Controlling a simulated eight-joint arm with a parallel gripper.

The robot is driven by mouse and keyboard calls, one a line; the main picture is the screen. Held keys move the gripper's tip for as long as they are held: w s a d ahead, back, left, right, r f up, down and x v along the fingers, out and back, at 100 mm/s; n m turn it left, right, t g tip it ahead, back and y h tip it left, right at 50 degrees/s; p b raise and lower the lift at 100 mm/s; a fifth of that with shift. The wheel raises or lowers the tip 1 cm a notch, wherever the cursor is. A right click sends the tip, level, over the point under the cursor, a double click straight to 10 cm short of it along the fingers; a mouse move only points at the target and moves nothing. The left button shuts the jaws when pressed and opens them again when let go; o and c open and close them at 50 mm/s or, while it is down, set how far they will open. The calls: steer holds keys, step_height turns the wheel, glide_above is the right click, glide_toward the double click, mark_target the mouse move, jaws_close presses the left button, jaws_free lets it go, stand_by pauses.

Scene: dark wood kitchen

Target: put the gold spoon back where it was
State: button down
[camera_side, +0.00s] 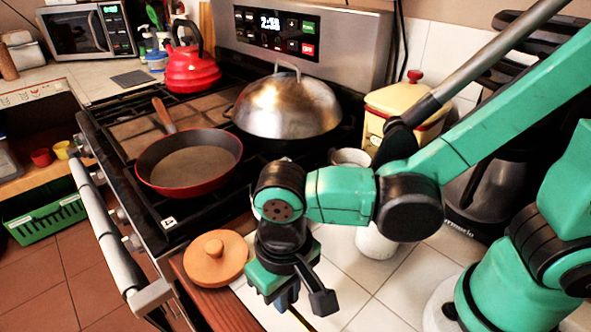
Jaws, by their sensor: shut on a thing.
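My gripper (287,298) is at the lower middle of the side view, pointing down over the white tiled counter. Its fingers are shut on a thin gold strip, the visible part of the gold spoon (301,319). The spoon runs down and right from the fingertips to near the bottom edge of the picture. The rest of it is hidden or out of view. I cannot tell whether it touches the counter.
A round wooden lid (214,262) lies just left of my gripper, on a wooden board (214,306). The stove holds a red pan (189,161), a domed steel lid (287,106) and a red kettle (190,70). A white mug (350,157) and a yellow canister (404,108) stand behind my arm.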

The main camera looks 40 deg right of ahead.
mark_target(287, 323)
steer(key=shift+f, duration=2.4)
steer(key=c, duration=0.9)
jaws_free()
steer(key=shift+f, duration=0.1)
steer(key=shift+f, duration=0.1)
steer(key=shift+r, duration=2.7)
steer(key=w+d+r+t, duration=0.3)
steer(key=d+r, duration=0.1)
steer(key=d, duration=0.4)
steer(key=w+d+r+t, duration=0.3)
steer(key=d+r+t, duration=0.1)
steer(key=d, duration=0.5)
steer(key=shift+r, duration=0.15)
